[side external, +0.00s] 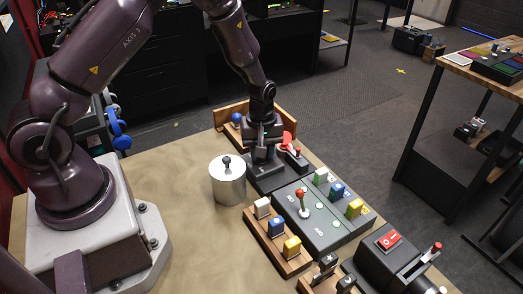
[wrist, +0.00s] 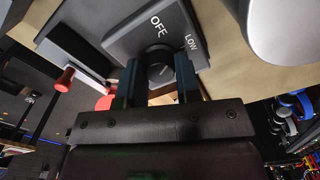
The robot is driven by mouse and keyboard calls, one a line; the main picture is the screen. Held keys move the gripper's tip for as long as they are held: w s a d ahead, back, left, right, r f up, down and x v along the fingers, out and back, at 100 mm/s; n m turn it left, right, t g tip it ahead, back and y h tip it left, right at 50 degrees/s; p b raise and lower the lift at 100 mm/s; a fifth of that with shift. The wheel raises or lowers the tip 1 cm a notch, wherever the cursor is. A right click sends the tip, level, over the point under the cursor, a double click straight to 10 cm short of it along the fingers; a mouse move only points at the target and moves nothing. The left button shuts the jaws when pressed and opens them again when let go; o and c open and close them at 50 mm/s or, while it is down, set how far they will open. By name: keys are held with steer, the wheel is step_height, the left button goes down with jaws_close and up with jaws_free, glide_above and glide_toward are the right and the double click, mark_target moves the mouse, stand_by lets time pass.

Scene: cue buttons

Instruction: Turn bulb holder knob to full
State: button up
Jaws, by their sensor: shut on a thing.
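A black round knob (wrist: 160,66) sits on a dark grey box (wrist: 153,30) with the words "OFF" and "LOW" beside it in the wrist view. My gripper (wrist: 160,78) has one finger on each side of the knob and is shut on it. In the side external view my gripper (side external: 264,150) points down over the dark box (side external: 267,180) and hides the knob. The knob's pointer direction is not clear to me. I cannot make out a bulb.
A silver cylinder (side external: 228,182) with a small black knob stands left of the box. A red-knobbed lever (side external: 296,153) is close on the right. A grey panel (side external: 322,222) and a wooden rack with coloured blocks (side external: 287,254) stand in front.

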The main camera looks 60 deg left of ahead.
steer(key=m, duration=0.4)
steer(key=shift+m, duration=0.4)
steer(key=m, duration=0.9)
steer(key=shift+r, duration=0.1)
steer(key=shift+m, duration=2.1)
steer(key=o, duration=0.9)
steer(key=shift+o, duration=0.2)
step_height(320, 180, up, 13)
